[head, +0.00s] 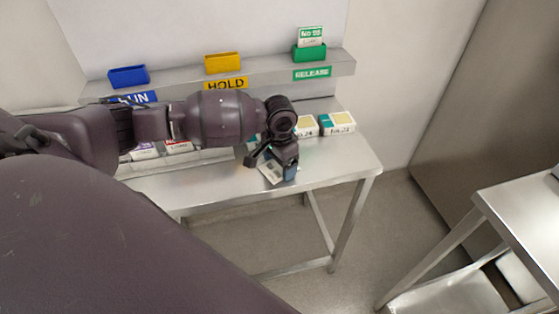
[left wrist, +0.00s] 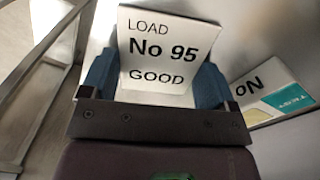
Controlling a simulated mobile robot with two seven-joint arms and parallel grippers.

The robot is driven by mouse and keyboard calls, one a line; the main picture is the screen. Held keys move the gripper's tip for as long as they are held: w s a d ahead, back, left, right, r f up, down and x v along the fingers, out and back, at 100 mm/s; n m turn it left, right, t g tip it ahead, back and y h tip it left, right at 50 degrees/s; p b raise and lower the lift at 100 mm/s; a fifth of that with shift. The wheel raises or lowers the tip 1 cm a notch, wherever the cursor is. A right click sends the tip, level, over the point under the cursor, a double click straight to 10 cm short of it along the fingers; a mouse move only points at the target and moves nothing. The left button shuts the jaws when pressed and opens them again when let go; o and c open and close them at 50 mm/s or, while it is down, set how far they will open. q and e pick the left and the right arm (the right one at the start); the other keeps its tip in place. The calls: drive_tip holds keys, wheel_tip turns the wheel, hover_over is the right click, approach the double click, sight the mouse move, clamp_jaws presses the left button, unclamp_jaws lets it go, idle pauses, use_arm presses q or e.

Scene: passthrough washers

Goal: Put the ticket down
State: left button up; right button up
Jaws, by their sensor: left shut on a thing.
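The ticket (left wrist: 158,50) is a white card reading "LOAD No 95 GOOD". It stands between the blue finger pads of my left gripper (left wrist: 155,88), which is shut on it. In the head view my left gripper (head: 273,166) points down at the front right part of the steel table (head: 345,165). The ticket's pale face (head: 269,174) shows partly beside the fingers. I cannot tell whether its lower edge touches the tabletop. My right gripper is not in view.
A shelf behind carries a blue holder (head: 128,76), a yellow holder (head: 223,63) over "HOLD", and a green holder (head: 310,52) over "RELEASE" with a "No 95" card. Labelled boxes (head: 337,122) stand along the table's back. Another steel table (head: 520,210) is at right.

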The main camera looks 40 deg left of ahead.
use_arm(q)
drive_tip(key=o, duration=0.6)
drive_tip(key=shift+o, duration=0.8)
drive_tip(key=shift+r, duration=0.45)
wheel_tip(320, 180, up, 12)
drive_tip(key=p, duration=0.1)
drive_tip(key=shift+r, duration=0.2)
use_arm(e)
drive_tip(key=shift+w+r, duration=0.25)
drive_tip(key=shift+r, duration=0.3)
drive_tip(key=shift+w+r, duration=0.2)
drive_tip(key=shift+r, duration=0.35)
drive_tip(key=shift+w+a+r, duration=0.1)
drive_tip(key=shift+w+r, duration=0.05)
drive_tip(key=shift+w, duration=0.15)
